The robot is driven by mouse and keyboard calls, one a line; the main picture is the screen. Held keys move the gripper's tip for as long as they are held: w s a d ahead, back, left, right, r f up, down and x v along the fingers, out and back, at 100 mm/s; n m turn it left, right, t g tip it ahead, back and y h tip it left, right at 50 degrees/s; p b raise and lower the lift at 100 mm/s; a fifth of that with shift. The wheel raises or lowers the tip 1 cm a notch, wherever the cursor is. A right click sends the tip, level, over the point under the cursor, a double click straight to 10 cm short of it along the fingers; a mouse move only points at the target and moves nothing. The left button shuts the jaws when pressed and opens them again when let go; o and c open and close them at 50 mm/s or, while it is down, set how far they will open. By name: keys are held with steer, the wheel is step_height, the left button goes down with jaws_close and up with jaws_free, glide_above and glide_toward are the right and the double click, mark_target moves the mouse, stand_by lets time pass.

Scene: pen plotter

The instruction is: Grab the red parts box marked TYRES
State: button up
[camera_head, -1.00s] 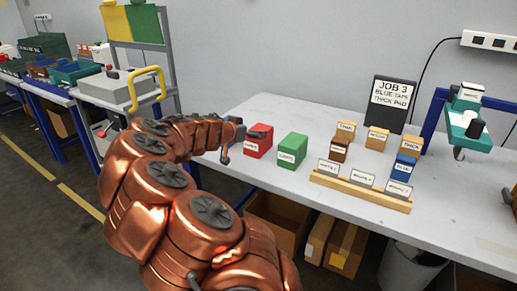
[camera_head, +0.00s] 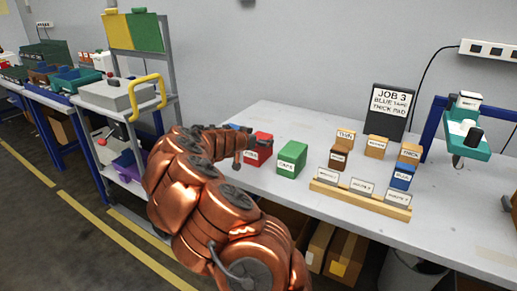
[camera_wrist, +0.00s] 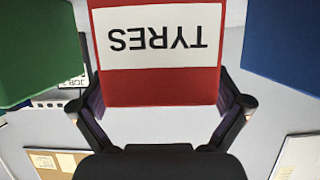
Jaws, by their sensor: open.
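The red parts box (camera_head: 263,144) stands on the workbench, left of the green box (camera_head: 292,156). In the wrist view the red box (camera_wrist: 160,80) appears upside down, with a white TYRES label facing the camera. My gripper (camera_wrist: 160,95) is open, with one dark finger near each side of the box's label end. I see gaps between the box and the lower parts of the fingers; contact at the tips cannot be told. In the head view my gripper (camera_head: 241,155) is at the box's front left, and my arm hides part of the box's surroundings.
The green box (camera_wrist: 35,50) and a blue box (camera_wrist: 285,45) flank the red box closely in the wrist view. A wooden rack (camera_head: 360,198) with labelled blocks, a JOB 3 sign (camera_head: 389,110) and a teal device (camera_head: 463,130) stand to the right.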

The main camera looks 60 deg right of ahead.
steer(key=shift+d+f, duration=0.1)
steer(key=shift+d, duration=0.2)
steer(key=c, duration=1.4)
